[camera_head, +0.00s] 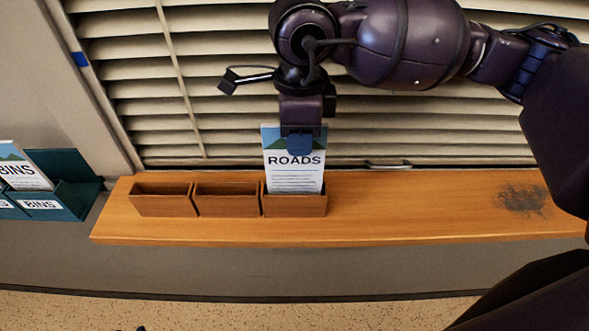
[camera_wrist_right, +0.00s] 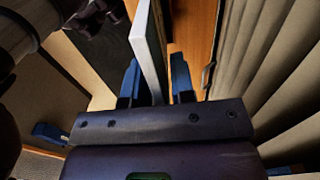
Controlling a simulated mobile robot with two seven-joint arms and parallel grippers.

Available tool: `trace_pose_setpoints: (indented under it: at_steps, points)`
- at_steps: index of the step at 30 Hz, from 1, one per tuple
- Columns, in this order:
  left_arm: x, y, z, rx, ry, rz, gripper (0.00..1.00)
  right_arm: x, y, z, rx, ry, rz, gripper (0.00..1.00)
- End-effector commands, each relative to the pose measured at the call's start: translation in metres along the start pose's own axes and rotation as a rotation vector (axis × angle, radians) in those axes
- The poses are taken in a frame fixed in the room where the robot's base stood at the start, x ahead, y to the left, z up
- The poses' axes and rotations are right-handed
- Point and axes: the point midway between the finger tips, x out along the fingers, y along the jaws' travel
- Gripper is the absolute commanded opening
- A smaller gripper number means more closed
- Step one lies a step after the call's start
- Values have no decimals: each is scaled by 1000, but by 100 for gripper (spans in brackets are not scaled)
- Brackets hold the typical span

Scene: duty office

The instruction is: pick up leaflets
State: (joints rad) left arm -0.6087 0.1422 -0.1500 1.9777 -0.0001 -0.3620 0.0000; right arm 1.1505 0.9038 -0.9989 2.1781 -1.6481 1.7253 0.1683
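A stack of leaflets headed ROADS (camera_head: 294,178) stands upright in the rightmost compartment of a wooden holder (camera_head: 295,206) on the sill. My right gripper (camera_head: 300,145) reaches down over the top of the stack from above. In the right wrist view, the leaflets (camera_wrist_right: 150,45) show edge-on as a white slab between the blue fingers of the right gripper (camera_wrist_right: 156,85). A gap shows between the slab and the finger on the right; the finger on the left is close, and I cannot tell whether it touches.
The two wooden compartments to the left, the far-left one (camera_head: 162,204) and the middle one (camera_head: 228,204), look empty. A teal holder (camera_head: 78,180) with BINS leaflets (camera_head: 22,170) stands at far left. Blinds (camera_head: 440,125) rise close behind the wooden sill (camera_head: 420,210), which has a dark smudge (camera_head: 522,199).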

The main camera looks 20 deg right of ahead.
Motion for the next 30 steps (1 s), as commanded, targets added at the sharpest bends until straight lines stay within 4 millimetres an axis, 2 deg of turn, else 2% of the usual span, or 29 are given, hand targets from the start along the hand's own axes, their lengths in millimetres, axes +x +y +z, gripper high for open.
trace_pose_setpoints:
  at_steps: [1, 4, 20, 26, 30]
  points:
    - [0, 0, 0, 0, -1, 0, 38, 0, 0, 0, 0, 0, 0, 15]
    - [0, 0, 0, 0, -1, 0, 38, 0, 0, 0, 0, 0, 0, 0]
    - [0, 0, 1, 0, -1, 0, 38, -6, -1, 0, 0, -1, -3, 0]
    - [3, 0, 4, 0, 0, 0, 38, -35, -1, 0, 0, -3, -7, 0]
    - [5, 1, 5, 0, 2, 0, 38, -69, -1, 1, 0, -3, -7, 0]
